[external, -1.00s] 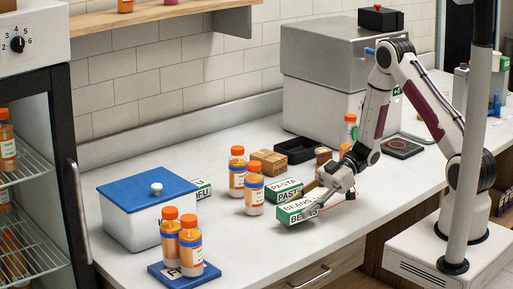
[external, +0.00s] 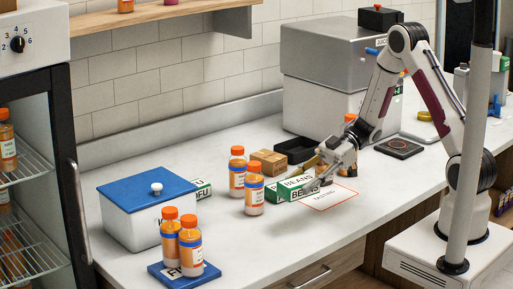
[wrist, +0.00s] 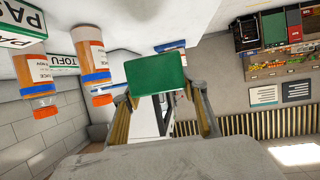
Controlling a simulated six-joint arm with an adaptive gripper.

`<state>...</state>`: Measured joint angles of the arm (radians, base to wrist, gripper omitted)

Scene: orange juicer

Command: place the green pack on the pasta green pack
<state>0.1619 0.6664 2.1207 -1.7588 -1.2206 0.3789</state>
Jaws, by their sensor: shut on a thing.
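My gripper (external: 322,180) is shut on the green pack (external: 298,192), a green and white box labelled BEANS, and holds it over the counter. In the wrist view, the pack's green face (wrist: 155,72) shows between the fingertips. The pasta green pack (external: 269,192) is mostly hidden behind the held pack in the external view; only its green left part shows. In the wrist view, a box with a partly cut-off PASTA label (wrist: 20,28) is at the upper left. I cannot tell whether the two packs touch.
Two orange-capped bottles (external: 254,196) stand just left of the packs. A brown carton (external: 268,162) and a black tray (external: 300,149) are behind. A red-outlined square (external: 331,197) lies bare at the right. The front left counter holds a blue-lidded box (external: 147,192).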

